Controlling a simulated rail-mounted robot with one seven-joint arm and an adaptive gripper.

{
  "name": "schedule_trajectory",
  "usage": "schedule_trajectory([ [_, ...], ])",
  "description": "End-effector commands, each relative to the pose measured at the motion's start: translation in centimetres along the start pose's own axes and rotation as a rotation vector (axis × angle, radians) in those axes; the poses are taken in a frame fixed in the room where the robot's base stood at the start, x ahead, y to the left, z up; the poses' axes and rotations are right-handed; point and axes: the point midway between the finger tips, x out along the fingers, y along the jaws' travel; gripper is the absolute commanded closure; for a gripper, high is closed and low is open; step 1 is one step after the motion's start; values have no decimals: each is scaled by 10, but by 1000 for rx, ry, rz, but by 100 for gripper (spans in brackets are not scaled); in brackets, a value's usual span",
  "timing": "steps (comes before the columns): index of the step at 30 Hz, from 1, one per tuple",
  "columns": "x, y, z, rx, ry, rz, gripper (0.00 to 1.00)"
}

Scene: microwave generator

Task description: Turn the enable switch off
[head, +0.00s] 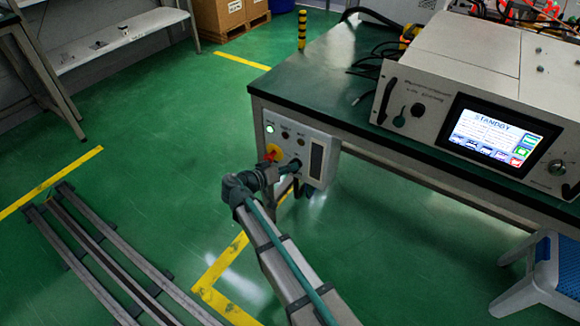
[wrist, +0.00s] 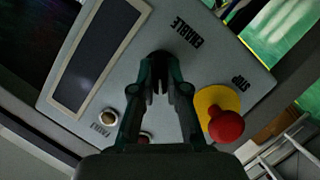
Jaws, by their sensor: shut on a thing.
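The grey control panel (head: 290,121) is on the end of the dark-topped bench. In the wrist view, the enable switch (wrist: 160,59) is a black knob beside the printed word ENABLE (wrist: 183,33). My gripper (wrist: 161,82) is shut on this knob, with one finger on each side. The fingers partly cover it, and its exact angle is hard to read. In the head view, my gripper (head: 292,166) reaches the panel from the front left and hides most of the switch.
A red STOP button (wrist: 226,125) on a yellow disc sits close beside my gripper. A dark display window (wrist: 92,57) and small indicators are on the panel. The generator (head: 465,85) on the bench reads STANDBY. A blue stool (head: 568,268) stands at the lower right.

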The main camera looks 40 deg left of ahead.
Motion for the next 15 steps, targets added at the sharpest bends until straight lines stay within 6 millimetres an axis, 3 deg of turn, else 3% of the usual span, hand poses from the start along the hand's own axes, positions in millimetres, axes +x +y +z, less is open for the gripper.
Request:
schedule_trajectory([
  [15,0,-4,-2,-454,1,188,100],
])
